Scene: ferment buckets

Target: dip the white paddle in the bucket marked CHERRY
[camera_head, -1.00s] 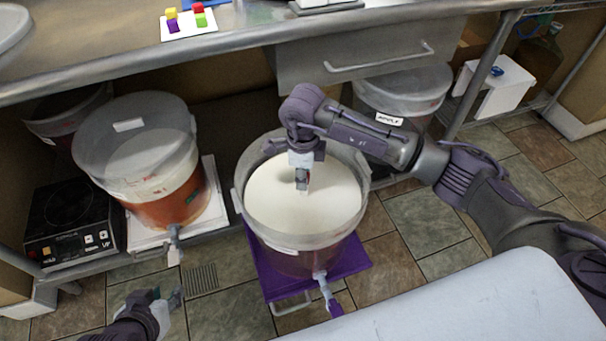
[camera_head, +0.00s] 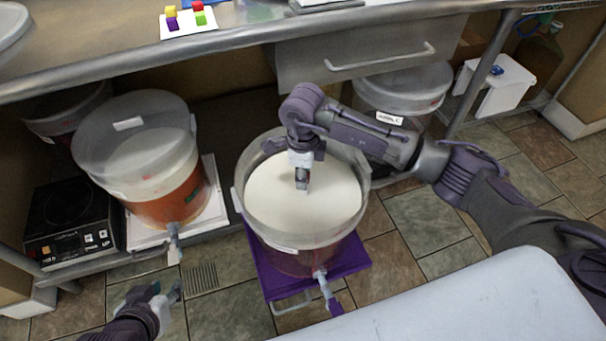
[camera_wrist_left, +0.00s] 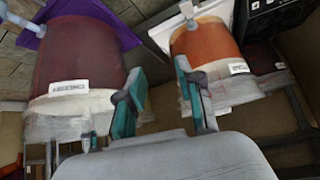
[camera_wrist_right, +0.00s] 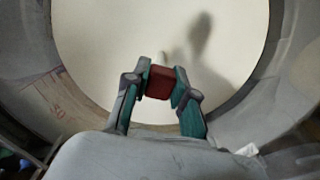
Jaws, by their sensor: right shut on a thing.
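My right gripper (camera_head: 303,184) points down over the open middle bucket (camera_head: 242,199), whose white surface (camera_head: 270,205) fills the view below it. In the right wrist view the right gripper (camera_wrist_right: 160,80) is shut on a dark red, block-shaped piece (camera_wrist_right: 160,83). The middle bucket's label (camera_wrist_left: 68,87) in the left wrist view is not clearly readable. My left gripper (camera_head: 160,300) is open and empty, low at the left; its fingers (camera_wrist_left: 160,70) are apart.
A lidded bucket of orange liquid (camera_head: 170,200) stands at left beside a black hotplate (camera_head: 70,220). Another lidded bucket (camera_head: 405,88) with an unclear label stands behind right. A steel counter (camera_head: 120,50) overhangs the back. The middle bucket stands on a purple mat (camera_head: 350,258).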

